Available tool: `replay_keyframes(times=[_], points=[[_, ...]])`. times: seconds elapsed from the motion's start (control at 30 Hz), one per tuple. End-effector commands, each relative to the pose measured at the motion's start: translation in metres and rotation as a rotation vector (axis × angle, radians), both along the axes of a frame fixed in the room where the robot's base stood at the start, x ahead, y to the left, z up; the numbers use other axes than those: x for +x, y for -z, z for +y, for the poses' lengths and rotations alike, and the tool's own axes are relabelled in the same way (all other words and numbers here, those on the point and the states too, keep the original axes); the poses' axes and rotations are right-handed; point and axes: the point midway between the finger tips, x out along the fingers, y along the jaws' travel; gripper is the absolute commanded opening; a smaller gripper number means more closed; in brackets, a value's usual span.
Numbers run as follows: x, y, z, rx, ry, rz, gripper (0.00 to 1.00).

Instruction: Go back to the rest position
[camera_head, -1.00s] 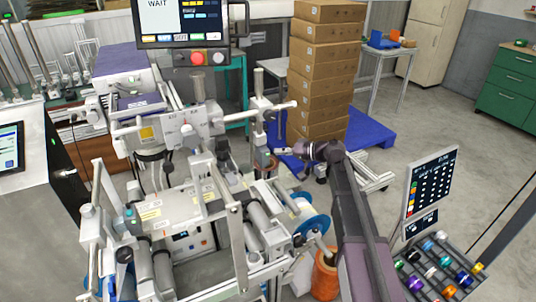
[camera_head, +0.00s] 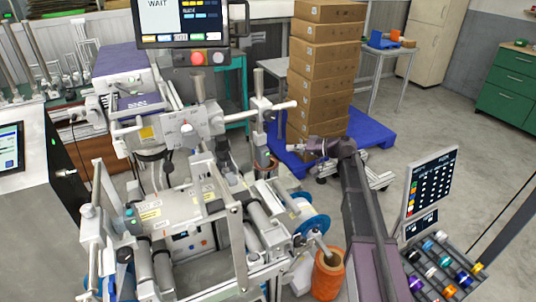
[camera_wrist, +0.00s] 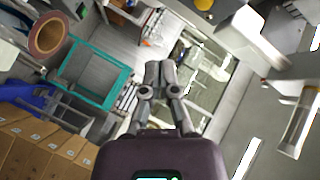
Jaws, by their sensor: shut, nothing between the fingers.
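My gripper (camera_wrist: 160,68) shows in the wrist view with its two fingers together and nothing between them. In the head view my gripper (camera_head: 284,148) is small, at the end of my dark arm, in front of the stacked cardboard boxes (camera_head: 322,65) and just right of the grey film machine (camera_head: 180,207). It appears to hang in free space and touches nothing that I can make out.
A blue pallet (camera_head: 375,135) lies under the boxes. An orange roll (camera_head: 328,275) and a blue reel (camera_head: 315,226) are at the machine's right side. A rack of coloured rolls (camera_head: 440,268) stands at the lower right. The floor further right is clear.

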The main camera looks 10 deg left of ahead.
Motion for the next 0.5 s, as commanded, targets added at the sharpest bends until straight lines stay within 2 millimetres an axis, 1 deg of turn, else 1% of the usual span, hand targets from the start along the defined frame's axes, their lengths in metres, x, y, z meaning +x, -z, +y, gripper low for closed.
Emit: replay_keyframes(times=[0.4, 0.5], points=[[-0.0001, 0.0, 0.0001, 0.0, 0.0, 0.0, 0.0], [-0.0042, 0.0006, -0.0009, -0.015, 0.0, 0.006, 0.0]])
